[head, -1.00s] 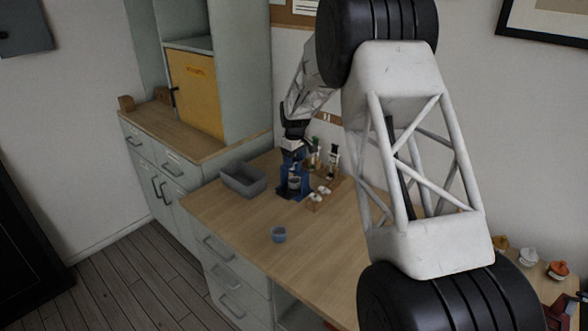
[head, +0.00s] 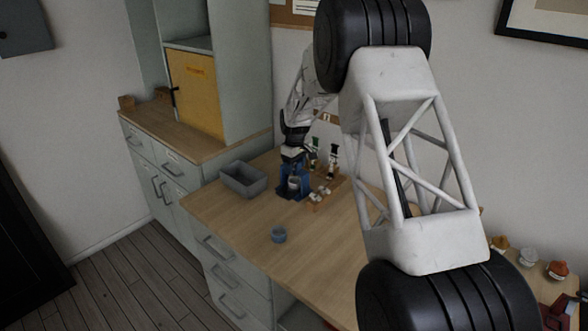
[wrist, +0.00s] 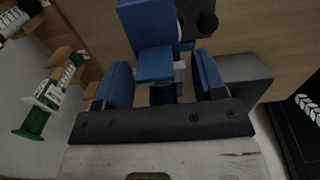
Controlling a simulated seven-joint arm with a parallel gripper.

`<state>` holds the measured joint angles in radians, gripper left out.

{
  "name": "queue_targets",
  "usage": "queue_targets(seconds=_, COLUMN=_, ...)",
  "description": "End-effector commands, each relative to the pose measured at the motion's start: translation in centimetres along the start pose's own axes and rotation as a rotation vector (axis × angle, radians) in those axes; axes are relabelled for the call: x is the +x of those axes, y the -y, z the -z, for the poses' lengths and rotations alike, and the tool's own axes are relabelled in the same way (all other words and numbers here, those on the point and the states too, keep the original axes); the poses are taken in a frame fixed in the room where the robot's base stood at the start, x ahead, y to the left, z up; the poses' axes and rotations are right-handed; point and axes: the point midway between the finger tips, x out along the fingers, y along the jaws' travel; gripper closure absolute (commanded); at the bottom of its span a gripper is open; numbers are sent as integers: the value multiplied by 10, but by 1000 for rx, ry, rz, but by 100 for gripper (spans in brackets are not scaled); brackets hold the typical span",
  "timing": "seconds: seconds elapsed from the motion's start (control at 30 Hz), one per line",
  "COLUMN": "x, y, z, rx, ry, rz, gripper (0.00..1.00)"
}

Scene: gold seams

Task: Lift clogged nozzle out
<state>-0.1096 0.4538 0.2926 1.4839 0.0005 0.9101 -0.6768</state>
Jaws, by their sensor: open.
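A blue stand (head: 292,187) is on the wooden bench, with a pale, cup-like part low in its middle. My gripper (wrist: 163,76) is above this stand, its two blue fingers apart. In the wrist view a blue block of the stand (wrist: 153,64) lies between and just beyond the fingers, with a small pale piece beside it. I cannot tell whether the fingers touch anything. I cannot make out the clogged nozzle for certain; the block and my gripper hide much of the space between the fingers.
A wooden rack (head: 327,188) with dark- and green-topped items is close on the right. The bench front is mostly clear.

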Motion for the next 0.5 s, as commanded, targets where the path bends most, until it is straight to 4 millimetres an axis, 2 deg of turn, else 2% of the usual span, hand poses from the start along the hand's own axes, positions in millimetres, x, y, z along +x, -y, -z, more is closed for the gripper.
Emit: queue_targets(seconds=0.5, x=9, y=0, z=0, rx=0, ry=1, rz=0, gripper=36)
